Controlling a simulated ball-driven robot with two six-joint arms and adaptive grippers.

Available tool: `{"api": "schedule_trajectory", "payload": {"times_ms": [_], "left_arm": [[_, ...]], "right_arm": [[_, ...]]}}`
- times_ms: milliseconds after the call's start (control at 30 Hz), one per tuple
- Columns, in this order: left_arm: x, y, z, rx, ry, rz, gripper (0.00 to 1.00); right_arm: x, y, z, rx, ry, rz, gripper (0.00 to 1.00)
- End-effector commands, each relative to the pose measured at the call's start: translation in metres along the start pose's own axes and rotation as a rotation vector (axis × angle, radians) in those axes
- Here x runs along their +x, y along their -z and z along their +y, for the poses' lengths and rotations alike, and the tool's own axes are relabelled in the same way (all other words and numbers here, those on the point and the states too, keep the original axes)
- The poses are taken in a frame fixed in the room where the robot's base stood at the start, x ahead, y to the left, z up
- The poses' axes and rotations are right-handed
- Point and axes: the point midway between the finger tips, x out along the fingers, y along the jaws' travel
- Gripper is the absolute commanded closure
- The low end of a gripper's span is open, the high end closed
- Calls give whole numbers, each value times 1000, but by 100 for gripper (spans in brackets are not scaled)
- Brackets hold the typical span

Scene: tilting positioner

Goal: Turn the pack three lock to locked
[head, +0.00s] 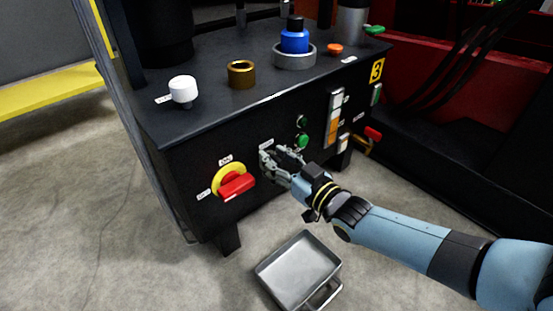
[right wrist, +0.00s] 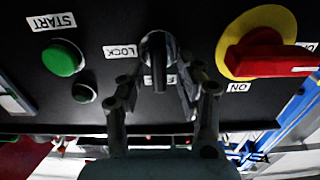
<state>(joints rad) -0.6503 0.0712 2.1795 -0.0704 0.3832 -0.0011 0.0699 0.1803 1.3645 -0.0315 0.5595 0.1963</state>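A black lock knob (right wrist: 157,50) sits on the black front panel (head: 180,165), with a LOCK label at its left in the right wrist view and a second, partly covered label below it. My right gripper (right wrist: 160,75) has its fingers on either side of the knob; I cannot tell whether they press on it. In the head view my right gripper (head: 272,160) reaches the panel and hides most of the knob. My left gripper is not in view.
A red rotary switch on a yellow disc (head: 233,182) is close beside the gripper. A green START button (right wrist: 63,58) and a small dark button (right wrist: 84,92) are on the other side. A metal tray (head: 298,268) lies on the floor below.

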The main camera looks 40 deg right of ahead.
Motion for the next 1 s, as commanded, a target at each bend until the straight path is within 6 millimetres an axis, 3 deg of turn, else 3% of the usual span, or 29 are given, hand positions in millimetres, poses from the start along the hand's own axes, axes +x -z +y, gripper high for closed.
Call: {"api": "schedule_trajectory", "payload": {"times_ms": [200,500,1000], "left_arm": [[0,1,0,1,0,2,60],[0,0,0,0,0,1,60],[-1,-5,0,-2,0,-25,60]], "right_arm": [[0,0,0,0,0,0,64],[0,0,0,0,0,0,100],[0,0,1,62,0,0,100]]}}
